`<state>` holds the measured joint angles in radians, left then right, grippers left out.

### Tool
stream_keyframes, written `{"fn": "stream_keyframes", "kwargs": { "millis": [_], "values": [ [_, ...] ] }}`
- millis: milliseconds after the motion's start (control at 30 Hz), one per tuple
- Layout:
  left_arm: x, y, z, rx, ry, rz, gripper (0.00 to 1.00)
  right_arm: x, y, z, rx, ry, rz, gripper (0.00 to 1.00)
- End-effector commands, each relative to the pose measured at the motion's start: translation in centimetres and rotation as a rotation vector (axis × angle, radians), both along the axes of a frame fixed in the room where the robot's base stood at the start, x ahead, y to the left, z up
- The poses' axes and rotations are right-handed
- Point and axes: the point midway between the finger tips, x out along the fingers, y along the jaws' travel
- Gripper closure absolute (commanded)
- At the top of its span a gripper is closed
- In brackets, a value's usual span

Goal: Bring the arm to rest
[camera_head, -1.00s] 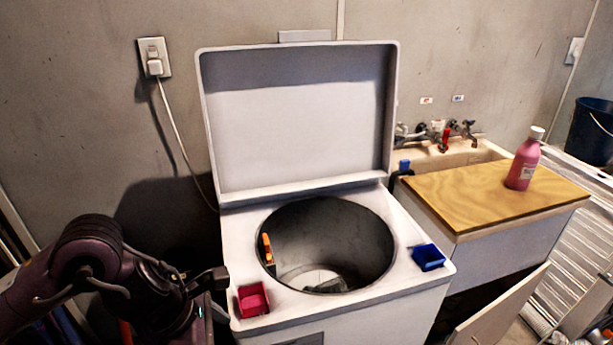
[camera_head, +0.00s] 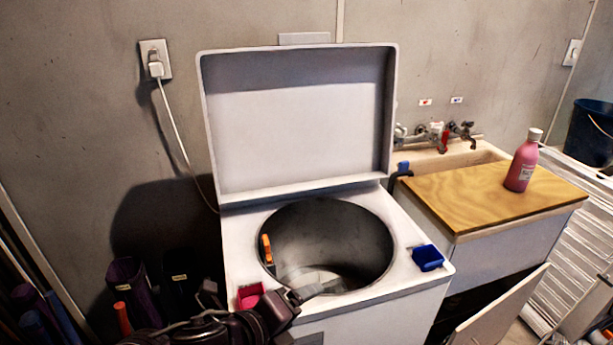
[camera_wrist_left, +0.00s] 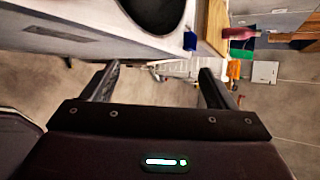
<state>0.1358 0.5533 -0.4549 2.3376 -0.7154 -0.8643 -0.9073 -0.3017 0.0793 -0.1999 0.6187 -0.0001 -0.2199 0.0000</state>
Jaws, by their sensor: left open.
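My left arm comes in along the bottom edge of the head view. My left gripper (camera_head: 312,291) is at the front rim of the white top-loading washer (camera_head: 425,290), pointing right. In the left wrist view my left gripper (camera_wrist_left: 160,75) has its two dark fingers wide apart with nothing between them. The washer front and its drum opening show beyond the fingers, upper left in that view. My right gripper is not in view.
The washer lid (camera_head: 300,130) stands open. A pink-red tray (camera_head: 249,295), partly hidden by my arm, and a blue tray (camera_head: 427,258) sit on the washer top. An orange item (camera_head: 267,249) is at the drum's edge. A pink bottle (camera_head: 521,165) stands on a wooden board (camera_head: 470,195).

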Motion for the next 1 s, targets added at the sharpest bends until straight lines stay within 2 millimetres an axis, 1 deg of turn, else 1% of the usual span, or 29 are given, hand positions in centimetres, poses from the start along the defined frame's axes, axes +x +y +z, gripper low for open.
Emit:
{"fn": "stream_keyframes", "kwargs": {
  "millis": [33,67,100,167,200,267,300,367,400,467,600,667,700,867,967,1000],
  "values": [
    [0.0,1.1,-0.6,-0.138,0.124,0.184,0.2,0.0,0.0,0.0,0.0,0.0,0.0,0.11],
    [0.1,2.2,-1.0,-0.216,0.193,0.299,0.2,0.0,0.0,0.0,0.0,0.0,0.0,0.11],
    [0.0,3.7,-1.8,-0.315,0.288,0.453,0.2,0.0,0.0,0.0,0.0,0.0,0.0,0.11],
    [-0.5,6.0,-3.2,-0.446,0.42,0.674,0.2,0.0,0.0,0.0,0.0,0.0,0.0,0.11],
    [-1.1,7.4,-4.2,-0.519,0.498,0.808,0.2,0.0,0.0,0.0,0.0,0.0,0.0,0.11],
    [-2.2,9.4,-5.7,-0.614,0.599,0.993,0.2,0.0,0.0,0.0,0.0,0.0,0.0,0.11],
    [-3.0,10.6,-6.8,-0.668,0.659,1.108,0.2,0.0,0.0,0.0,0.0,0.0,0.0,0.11],
    [-4.4,12.2,-8.1,-0.738,0.739,1.268,0.2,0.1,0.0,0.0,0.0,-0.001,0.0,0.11],
    [-5.5,13.1,-9.0,-0.78,0.787,1.369,0.2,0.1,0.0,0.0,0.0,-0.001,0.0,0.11],
    [-7.0,14.4,-10.2,-0.833,0.847,1.508,0.2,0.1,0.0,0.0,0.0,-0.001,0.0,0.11],
    [-10.8,16.6,-12.4,-0.931,0.962,1.813,0.2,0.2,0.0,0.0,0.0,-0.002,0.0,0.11],
    [-12.5,17.5,-13.3,-0.965,1.002,1.941,0.2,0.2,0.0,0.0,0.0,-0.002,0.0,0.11],
    [-12.5,17.5,-14.3,-0.968,1.01,1.967,0.2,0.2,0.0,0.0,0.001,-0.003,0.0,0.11],
    [-11.1,17.3,-19.3,-0.944,1.014,1.962,0.2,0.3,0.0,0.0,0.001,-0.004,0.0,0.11],
    [-10.8,17.2,-22.8,-0.929,1.021,1.967,0.2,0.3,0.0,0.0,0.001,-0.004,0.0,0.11],
    [-10.7,17.1,-24.4,-0.923,1.024,1.969,0.2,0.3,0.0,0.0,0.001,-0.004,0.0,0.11]
  ]
}}
